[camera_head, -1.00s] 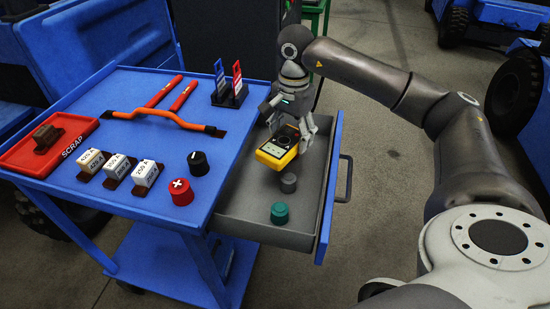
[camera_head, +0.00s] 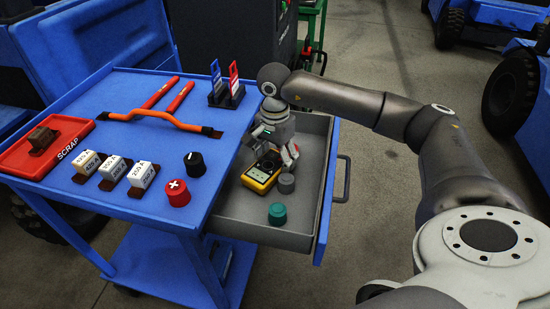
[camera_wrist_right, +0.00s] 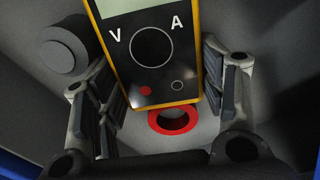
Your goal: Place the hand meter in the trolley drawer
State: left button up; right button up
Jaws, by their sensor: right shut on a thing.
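The hand meter (camera_head: 262,173), yellow with a dark face, is inside the open trolley drawer (camera_head: 238,213), low over its grey floor. I cannot tell whether it touches the floor. My right gripper (camera_head: 274,155) is down in the drawer and shut on the meter. In the right wrist view the meter (camera_wrist_right: 151,50) shows its V and A markings between the two fingers (camera_wrist_right: 160,95). My left gripper is not in view.
A grey knob (camera_head: 287,184) and a teal knob (camera_head: 277,214) stand in the drawer beside the meter. A red ring (camera_wrist_right: 174,121) shows near the meter's end. The blue trolley top (camera_head: 140,190) holds fuses, a red scrap tray (camera_head: 18,153), tools and two knobs.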

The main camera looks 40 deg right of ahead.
aim_at(275, 159)
jog(key=o, duration=1.2)
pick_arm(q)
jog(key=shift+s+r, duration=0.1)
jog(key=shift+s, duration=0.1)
pick_arm(e)
jog(key=shift+r, duration=0.1)
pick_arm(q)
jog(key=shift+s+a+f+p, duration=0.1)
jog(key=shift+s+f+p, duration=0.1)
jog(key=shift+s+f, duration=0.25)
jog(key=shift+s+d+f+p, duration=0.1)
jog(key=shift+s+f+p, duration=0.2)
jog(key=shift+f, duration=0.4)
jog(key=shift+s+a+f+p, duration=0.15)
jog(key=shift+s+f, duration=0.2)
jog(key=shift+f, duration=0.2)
pick_arm(e)
jog(key=shift+r, duration=6)
